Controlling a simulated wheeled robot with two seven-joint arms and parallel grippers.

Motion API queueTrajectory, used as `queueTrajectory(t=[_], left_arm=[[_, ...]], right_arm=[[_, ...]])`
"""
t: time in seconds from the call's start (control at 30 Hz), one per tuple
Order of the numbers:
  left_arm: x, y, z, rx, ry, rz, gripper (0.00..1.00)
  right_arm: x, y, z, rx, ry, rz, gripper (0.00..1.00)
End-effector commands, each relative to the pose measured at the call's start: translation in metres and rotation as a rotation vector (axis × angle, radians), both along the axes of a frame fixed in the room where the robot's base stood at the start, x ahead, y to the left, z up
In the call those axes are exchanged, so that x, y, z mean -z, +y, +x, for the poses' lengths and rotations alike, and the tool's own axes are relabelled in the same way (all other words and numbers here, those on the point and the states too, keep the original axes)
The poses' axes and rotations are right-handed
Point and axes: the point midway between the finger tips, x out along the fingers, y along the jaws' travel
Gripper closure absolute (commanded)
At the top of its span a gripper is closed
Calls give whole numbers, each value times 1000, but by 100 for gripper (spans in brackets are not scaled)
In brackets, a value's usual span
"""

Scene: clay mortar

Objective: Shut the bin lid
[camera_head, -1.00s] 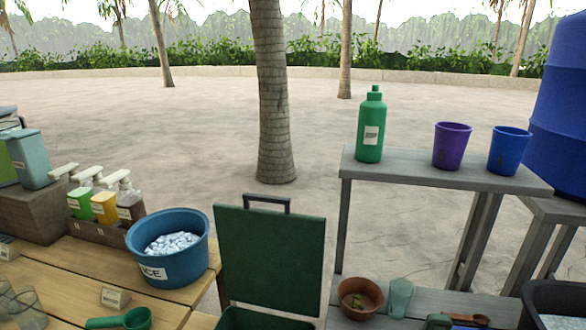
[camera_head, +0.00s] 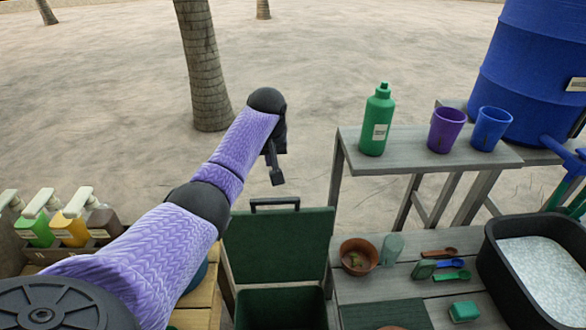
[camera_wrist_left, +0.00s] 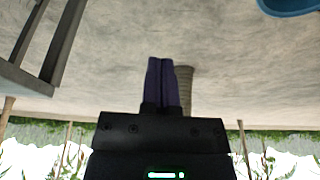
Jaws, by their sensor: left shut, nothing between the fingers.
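The green bin (camera_head: 280,292) stands at the bottom middle of the head view, between the two tables. Its dark green lid (camera_head: 278,245) is open and stands upright behind the opening, with a dark handle (camera_head: 275,202) on its top edge. My left gripper (camera_head: 277,178) points down just above and behind the lid handle, apart from it as far as I can tell. Its fingers (camera_wrist_left: 162,80) are shut with nothing between them in the left wrist view. My right gripper is not in view.
My left arm covers most of the wooden table and the ice bucket, whose blue rim shows in the wrist view (camera_wrist_left: 290,5). On the right, a grey shelf (camera_head: 430,160) holds a green bottle (camera_head: 377,122) and two cups. A brown bowl (camera_head: 358,256) sits close to the lid's right.

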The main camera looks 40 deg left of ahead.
Motion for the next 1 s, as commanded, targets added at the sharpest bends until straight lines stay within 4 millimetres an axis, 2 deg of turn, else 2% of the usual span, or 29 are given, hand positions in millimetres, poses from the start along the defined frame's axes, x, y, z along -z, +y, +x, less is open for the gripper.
queueTrajectory(t=[0.03,0.1,0.27,0.37,0.5,0.7,0.73,0.8,0.9,1.0], left_arm=[[-5,0,0,-3,-2,-2,100],[-2,1,1,-6,-2,-5,100],[27,7,7,-6,1,-5,100],[50,11,13,-5,2,-5,100],[79,17,20,-5,0,-5,100],[99,22,26,-4,-2,-3,100],[89,20,23,-2,1,0,100],[83,16,18,-2,-1,1,100],[82,9,10,-1,-2,0,100],[85,3,3,-2,-3,0,100]], right_arm=[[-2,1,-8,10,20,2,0],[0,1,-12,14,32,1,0],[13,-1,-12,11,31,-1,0],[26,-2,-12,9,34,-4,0],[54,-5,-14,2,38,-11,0],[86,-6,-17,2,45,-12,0],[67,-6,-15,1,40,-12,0],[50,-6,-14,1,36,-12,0],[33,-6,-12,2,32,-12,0],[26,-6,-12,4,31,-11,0]])
